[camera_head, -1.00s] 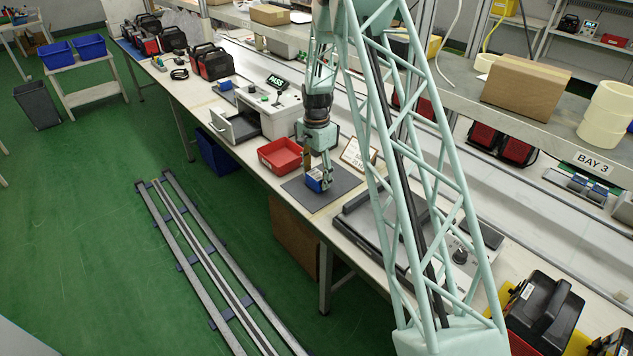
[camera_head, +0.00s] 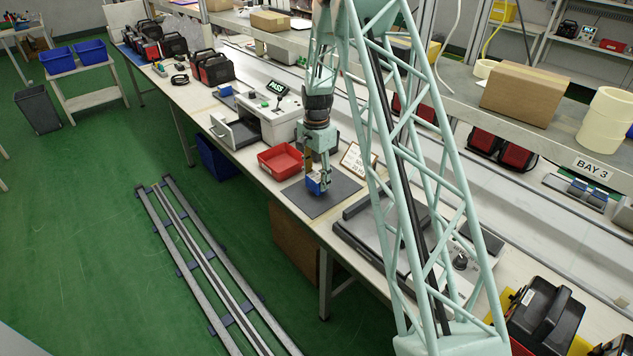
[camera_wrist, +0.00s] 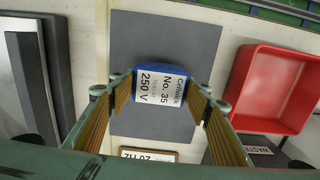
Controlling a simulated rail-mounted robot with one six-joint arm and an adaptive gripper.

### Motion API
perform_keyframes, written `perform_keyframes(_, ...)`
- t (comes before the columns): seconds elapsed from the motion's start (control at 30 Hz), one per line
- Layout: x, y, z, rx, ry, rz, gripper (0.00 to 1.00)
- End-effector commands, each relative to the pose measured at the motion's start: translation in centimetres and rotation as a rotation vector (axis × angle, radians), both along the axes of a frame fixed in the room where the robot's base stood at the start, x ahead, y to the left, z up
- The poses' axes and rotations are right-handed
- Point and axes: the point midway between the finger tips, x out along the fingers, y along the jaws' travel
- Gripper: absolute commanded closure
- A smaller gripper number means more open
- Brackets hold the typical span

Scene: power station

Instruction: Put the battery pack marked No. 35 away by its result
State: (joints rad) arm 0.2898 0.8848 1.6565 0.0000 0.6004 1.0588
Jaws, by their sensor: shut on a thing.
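The battery pack (camera_wrist: 160,97) is blue with a white label reading "Cellwick No. 35" and "250 V". My gripper (camera_head: 317,184) is shut on it, with a wood-coloured finger pad on each side of the pack in the wrist view (camera_wrist: 158,100). The pack also shows in the head view (camera_head: 313,186), over the dark grey mat (camera_head: 337,195). I cannot tell how far it is above the mat. The tester (camera_head: 268,115) has a display reading "PASS" and an open drawer (camera_head: 236,133). A red tray (camera_head: 281,161) stands beside the mat; it also shows in the wrist view (camera_wrist: 277,90).
A small framed sign (camera_head: 357,158) stands behind the mat. A dark-framed device (camera_head: 372,232) is on the bench to the right. A blue bin (camera_head: 217,158) is under the bench. Rails (camera_head: 205,262) run along the green floor.

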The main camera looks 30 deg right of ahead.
Motion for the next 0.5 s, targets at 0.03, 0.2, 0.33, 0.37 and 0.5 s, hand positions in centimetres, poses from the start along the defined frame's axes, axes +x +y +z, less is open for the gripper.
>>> perform_keyframes(0.03, 0.1, 0.0, 0.5, -0.001, -0.001, 0.0, 0.78)
perform_keyframes(0.2, 0.1, 0.0, 1.9, -0.001, -0.002, 0.0, 0.78)
perform_keyframes(0.33, -0.9, 0.4, 1.9, 0.0, 0.0, 0.0, 0.78)
perform_keyframes(0.37, -1.2, 0.4, 1.9, 0.0, 0.0, 0.0, 0.78)
perform_keyframes(0.5, -2.6, 1.0, 2.1, 0.0, 0.001, 0.0, 0.78)
